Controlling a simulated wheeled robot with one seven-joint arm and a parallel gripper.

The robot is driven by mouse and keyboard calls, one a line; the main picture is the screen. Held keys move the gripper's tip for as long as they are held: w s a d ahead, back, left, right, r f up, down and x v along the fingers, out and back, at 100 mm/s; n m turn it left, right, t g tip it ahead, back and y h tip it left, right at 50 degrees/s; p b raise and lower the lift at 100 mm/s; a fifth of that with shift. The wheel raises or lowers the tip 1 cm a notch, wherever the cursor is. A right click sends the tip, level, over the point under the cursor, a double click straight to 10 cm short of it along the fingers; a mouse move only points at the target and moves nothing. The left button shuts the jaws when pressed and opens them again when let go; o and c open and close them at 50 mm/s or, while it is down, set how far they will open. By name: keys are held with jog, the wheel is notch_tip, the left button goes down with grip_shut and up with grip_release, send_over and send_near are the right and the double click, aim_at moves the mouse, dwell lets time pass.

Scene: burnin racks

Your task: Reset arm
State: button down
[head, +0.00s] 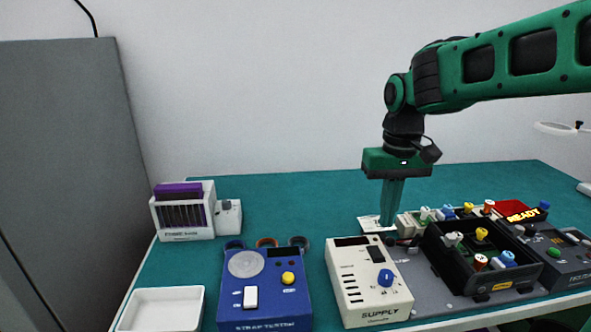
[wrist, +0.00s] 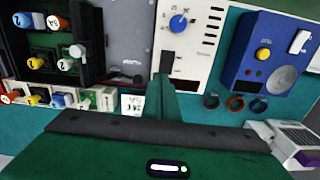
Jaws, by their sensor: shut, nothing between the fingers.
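My arm is green and black and reaches in from the right in the head view. My gripper (head: 387,224) points straight down over the table, behind the white supply box (head: 369,281). Its fingers are together with nothing between them. A small white printed card (head: 374,223) lies by the fingertips. I cannot tell whether the fingertips touch anything.
A blue strap tester (head: 264,290), a white tray (head: 161,309) and a rack with purple tops (head: 184,211) stand to the left. A black bin (head: 482,256) with several coloured knobbed parts is at right.

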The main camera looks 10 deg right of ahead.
jog(key=s+d+f+m, duration=0.3)
jog(key=s+d, duration=0.4)
jog(key=s, duration=0.4)
jog(key=s+d+f+m, duration=0.3)
jog(key=s+d, duration=0.5)
jog(key=s, duration=0.3)
jog(key=shift+s+f, duration=0.25)
jog(key=shift+f, duration=0.15)
jog(key=shift+w+f, duration=0.25)
jog(key=shift+w, duration=0.35)
